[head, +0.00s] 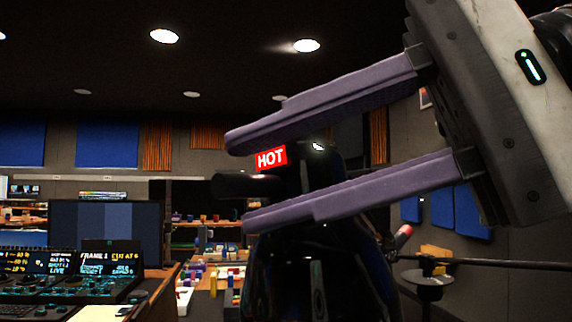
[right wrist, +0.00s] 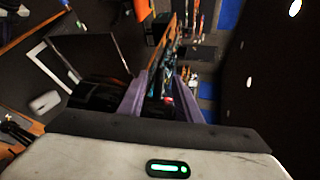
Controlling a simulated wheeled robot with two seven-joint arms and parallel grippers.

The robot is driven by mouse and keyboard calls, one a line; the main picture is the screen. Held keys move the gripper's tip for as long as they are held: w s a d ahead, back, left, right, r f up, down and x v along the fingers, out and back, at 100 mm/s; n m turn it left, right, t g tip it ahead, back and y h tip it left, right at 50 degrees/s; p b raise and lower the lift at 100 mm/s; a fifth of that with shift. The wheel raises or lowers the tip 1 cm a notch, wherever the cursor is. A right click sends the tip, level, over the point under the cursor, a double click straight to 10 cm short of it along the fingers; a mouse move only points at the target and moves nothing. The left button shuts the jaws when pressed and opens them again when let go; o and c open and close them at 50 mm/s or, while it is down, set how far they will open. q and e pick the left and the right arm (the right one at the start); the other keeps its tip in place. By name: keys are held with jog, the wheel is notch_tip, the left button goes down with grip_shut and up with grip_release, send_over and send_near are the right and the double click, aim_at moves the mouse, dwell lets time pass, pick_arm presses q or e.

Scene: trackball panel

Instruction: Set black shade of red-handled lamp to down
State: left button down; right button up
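The lamp's glossy black shade (head: 320,275) fills the lower middle of the head view. Its narrower top carries a red "HOT" label (head: 271,159), and a dark stub (head: 245,186) juts out to the left. A small red end piece (head: 403,236), perhaps the handle, shows right of the shade. My right gripper (head: 240,182) has its two purple fingers spread, one above and one below the label, overlapping the shade's top in the picture. Contact cannot be told. In the right wrist view, black surfaces (right wrist: 98,94) lie around the spread fingers. My left gripper is out of view.
A control desk (head: 75,292) with lit screens and a monitor (head: 105,232) stands at the lower left. A thin dark arm (head: 500,264) runs to the right from a round stand piece (head: 427,279). Shelves with small colored items stand behind.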

jog(key=p+v, duration=0.1)
jog(key=v, duration=0.9)
jog(key=shift+d, duration=0.2)
jog(key=shift+s, duration=0.1)
